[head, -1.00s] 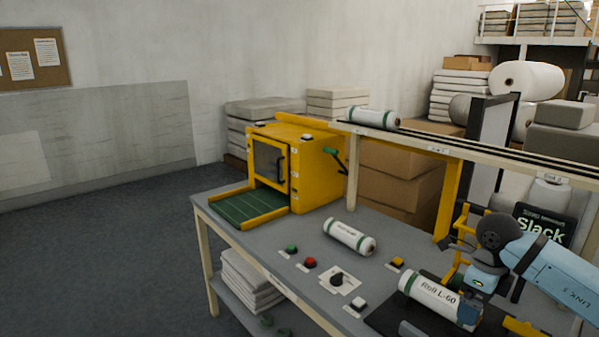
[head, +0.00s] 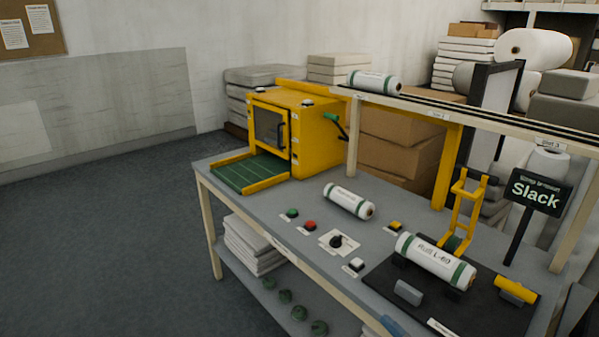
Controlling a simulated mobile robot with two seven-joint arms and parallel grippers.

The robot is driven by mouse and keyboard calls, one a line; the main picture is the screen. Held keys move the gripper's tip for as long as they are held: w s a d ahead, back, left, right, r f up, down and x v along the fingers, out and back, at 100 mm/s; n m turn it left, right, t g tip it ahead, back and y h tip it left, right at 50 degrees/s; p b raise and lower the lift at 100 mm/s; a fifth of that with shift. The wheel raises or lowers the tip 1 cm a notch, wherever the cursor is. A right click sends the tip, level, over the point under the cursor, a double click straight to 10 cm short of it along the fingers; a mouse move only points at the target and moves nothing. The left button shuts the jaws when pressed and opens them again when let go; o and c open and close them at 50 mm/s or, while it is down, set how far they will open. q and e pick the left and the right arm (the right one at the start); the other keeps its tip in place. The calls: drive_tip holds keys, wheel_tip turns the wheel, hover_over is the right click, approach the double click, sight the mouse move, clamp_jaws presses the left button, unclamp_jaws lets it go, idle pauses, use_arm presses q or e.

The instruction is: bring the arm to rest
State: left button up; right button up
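Neither of my grippers shows in the head view. A small blue patch at the bottom edge, by the bench front, may be part of my arm; I cannot tell. A white roll with green bands, labelled Roll L-60 (head: 436,261), lies on dark supports on the black mat (head: 490,312) at the right of the grey bench (head: 235,206). Nothing of mine touches it.
Another roll (head: 349,201) lies mid-bench near green (head: 292,213) and red (head: 310,225) buttons. A yellow machine (head: 318,137) stands at the far left end. A roll (head: 374,82) rests on the rail shelf. A Slack sign (head: 535,196) and yellow frame (head: 460,214) stand right.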

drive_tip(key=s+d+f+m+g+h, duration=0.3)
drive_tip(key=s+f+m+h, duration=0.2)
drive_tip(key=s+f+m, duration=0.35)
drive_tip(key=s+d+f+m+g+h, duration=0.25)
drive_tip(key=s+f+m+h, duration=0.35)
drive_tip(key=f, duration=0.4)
use_arm(q)
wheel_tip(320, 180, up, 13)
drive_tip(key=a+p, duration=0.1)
drive_tip(key=p, duration=1.4)
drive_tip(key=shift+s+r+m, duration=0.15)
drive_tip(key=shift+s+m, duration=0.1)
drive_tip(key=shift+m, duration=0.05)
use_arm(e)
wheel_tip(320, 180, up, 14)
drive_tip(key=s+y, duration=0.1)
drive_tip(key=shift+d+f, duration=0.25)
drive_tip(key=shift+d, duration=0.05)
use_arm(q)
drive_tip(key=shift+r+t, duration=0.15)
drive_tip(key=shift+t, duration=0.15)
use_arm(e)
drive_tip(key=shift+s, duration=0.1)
